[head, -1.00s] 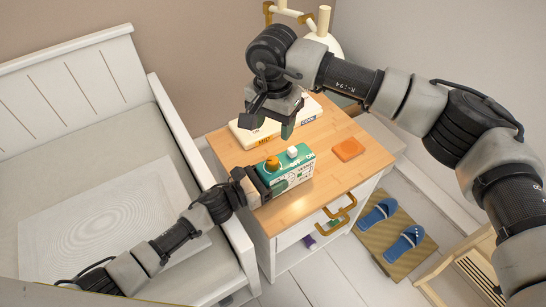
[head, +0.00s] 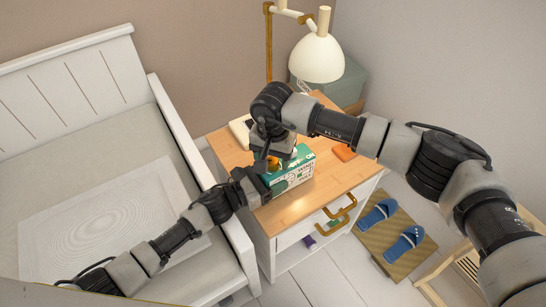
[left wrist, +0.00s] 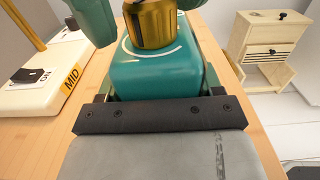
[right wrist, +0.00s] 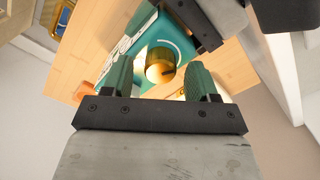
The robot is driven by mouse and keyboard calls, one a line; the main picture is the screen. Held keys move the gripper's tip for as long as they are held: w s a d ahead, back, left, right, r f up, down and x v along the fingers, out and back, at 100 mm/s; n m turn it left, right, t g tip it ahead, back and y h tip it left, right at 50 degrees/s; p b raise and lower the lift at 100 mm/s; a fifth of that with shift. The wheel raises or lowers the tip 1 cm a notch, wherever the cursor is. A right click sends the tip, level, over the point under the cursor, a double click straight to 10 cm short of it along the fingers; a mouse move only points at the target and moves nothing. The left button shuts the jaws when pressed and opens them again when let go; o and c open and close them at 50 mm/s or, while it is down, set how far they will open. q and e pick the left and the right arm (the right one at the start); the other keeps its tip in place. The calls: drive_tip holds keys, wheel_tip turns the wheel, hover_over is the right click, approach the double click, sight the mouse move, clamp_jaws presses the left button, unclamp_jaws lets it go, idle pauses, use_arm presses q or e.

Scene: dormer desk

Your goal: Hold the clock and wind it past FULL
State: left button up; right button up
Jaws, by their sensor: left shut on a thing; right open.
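The clock is a teal box (head: 293,174) with a white lettered front, on the wooden nightstand. My left gripper (head: 262,181) is shut on its left end; the left wrist view shows the teal body (left wrist: 160,70) between the fingers. A brass knob (left wrist: 150,22) stands on its top. My right gripper (right wrist: 164,82) is open, with its green fingers on either side of the brass knob (right wrist: 160,64) in the right wrist view. I cannot tell whether they touch it. In the head view my right gripper hides most of the clock's top.
An orange block (head: 344,152) lies right of the clock. A cream object marked MID (left wrist: 50,80) is behind it. A white lamp (head: 316,57) stands at the back. The nightstand top (head: 340,178) is clear at front right; the bed is on the left.

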drive_tip(key=shift+f, duration=0.2)
drive_tip(key=c, duration=0.9)
drive_tip(key=shift+c, duration=0.2)
drive_tip(key=shift+m, duration=0.3)
